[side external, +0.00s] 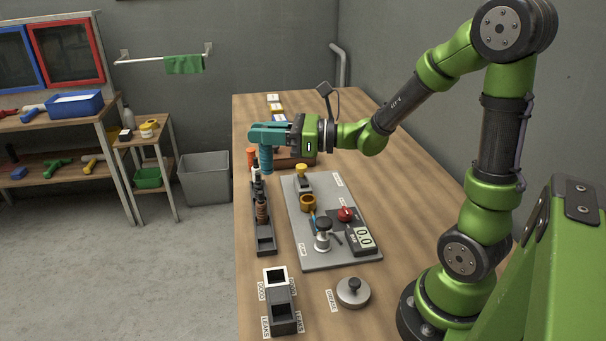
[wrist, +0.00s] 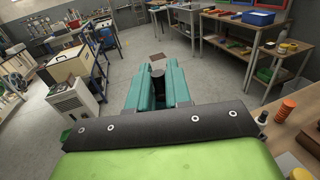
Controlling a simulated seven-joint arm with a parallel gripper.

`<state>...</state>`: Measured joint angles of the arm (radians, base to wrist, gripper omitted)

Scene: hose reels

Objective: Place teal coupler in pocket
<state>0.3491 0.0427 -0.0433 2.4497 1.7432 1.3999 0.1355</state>
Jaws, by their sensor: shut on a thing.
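My gripper (side external: 259,133) has teal fingers and is shut on the teal coupler (side external: 265,160), which hangs upright below the fingers. In the wrist view, my gripper (wrist: 159,72) has a dark round part between its fingers; most of the coupler is hidden there. A long dark rack (side external: 265,244) with pockets lies along the table's left edge. The coupler is over or near its far end; whether it touches anything there I cannot tell. A copper-brown ribbed piece (side external: 262,210) stands in the rack, and the near-end pocket looks empty.
An orange ribbed piece (side external: 251,155) stands behind the rack. The table's left edge is close to the rack.

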